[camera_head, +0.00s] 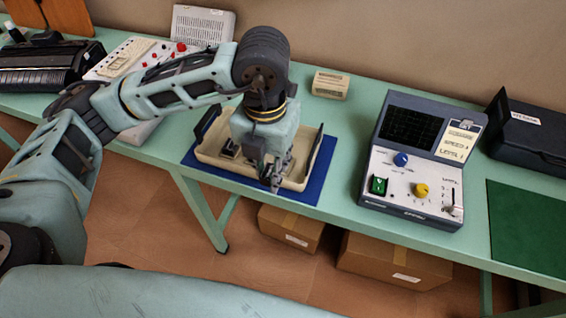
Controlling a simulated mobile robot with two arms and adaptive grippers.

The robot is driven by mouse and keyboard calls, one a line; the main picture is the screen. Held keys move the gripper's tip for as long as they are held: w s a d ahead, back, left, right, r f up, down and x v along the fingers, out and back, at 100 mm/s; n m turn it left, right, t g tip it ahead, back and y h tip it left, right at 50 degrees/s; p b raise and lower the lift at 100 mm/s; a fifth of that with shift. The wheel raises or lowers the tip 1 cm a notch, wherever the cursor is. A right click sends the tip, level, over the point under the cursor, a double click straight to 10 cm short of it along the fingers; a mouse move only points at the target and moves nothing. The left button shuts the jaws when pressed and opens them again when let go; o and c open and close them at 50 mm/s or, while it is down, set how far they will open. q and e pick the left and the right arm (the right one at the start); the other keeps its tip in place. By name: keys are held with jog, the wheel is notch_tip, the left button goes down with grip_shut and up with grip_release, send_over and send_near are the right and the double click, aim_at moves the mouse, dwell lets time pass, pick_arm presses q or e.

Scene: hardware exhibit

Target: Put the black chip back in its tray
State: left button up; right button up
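A cream tray (207,157) with black end pieces lies on a blue mat (312,189) on the green table. My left gripper (273,182) points down over the tray's front right part and hides much of its inside. Its fingers look close together, but whether they are shut or hold anything is unclear. A small dark item (229,149) shows in the tray's left part, beside the gripper; I cannot tell if it is the black chip. My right gripper is not in view.
A grey console (412,160) with a dark screen and knobs stands right of the tray. A small beige box (330,85) is behind the tray. A green mat (528,228) and a black case (530,128) are at the right. Cardboard boxes (290,228) sit below.

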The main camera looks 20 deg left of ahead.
pick_arm(q)
jog(key=w+f, duration=0.2)
jog(key=w, duration=0.1)
jog(key=w+f+p, duration=0.1)
jog(key=w+f, duration=0.1)
jog(key=w, duration=0.2)
jog(key=w+a+f+p, duration=0.1)
jog(key=w+f, duration=0.1)
jog(key=w, duration=0.2)
jog(key=shift+w+f, duration=0.15)
jog(key=shift+f, duration=0.25)
notch_tip(320, 180, down, 4)
jog(key=shift+f+p, duration=0.1)
jog(key=shift+p, duration=0.6)
jog(key=o, duration=0.6)
jog(key=shift+f, duration=0.15)
jog(key=o, duration=0.5)
jog(key=shift+c, duration=0.2)
